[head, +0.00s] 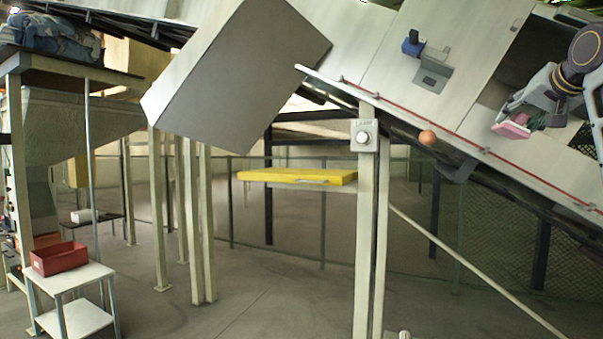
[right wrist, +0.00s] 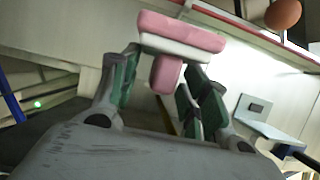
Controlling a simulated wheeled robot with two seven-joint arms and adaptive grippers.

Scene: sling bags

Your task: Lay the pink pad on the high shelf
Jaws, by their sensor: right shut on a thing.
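The pink pad (head: 512,129) is at the right of the head view, in my right gripper (head: 532,121). In the right wrist view the pad (right wrist: 180,28) has a pink slab, a white layer and a pink block-like stem. The green-lined fingers of my right gripper (right wrist: 163,78) are shut on that stem, and the slab sits beyond the fingertips. A small grey bracket-like shelf (head: 435,72) is on the pale panel, left of the gripper and apart from it. I cannot tell whether it is the high shelf. My left gripper is out of view.
A blue object (head: 412,46) is beside the grey bracket. An orange ball (head: 427,138) lies near a red rail (head: 470,143). A yellow board (head: 295,176) stands beside a pale post. A red bin (head: 60,259) sits on a white table (head: 85,276). Open floor shows lower centre.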

